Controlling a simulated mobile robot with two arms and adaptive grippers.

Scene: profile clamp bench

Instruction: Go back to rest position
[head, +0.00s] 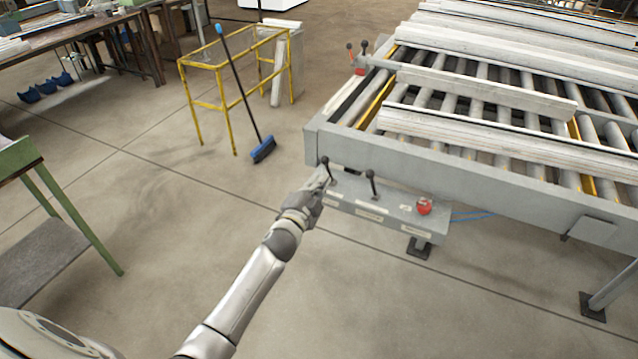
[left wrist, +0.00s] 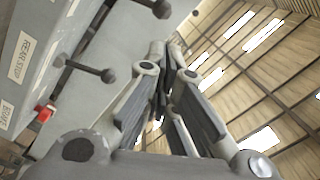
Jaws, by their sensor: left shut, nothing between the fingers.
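My left gripper (head: 322,183) is shut and empty, at the left end of the grey control box on the front of the roller bench. Its fingers come together in the left wrist view (left wrist: 163,75). A black-knobbed lever (head: 327,170) stands right beside the fingertips; I cannot tell whether they touch. A second lever (head: 372,184) stands to the right, and a red button (head: 424,206) is near the box's right end. In the left wrist view a lever (left wrist: 85,68) and label plates (left wrist: 24,58) show left of the fingers. My right gripper is out of view.
The roller bench (head: 430,155) carries several long pale profiles (head: 480,135). A yellow frame (head: 215,105) with a blue broom (head: 262,150) leaning on it stands behind left. A green-legged table (head: 75,220) is at the left. The floor between is clear.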

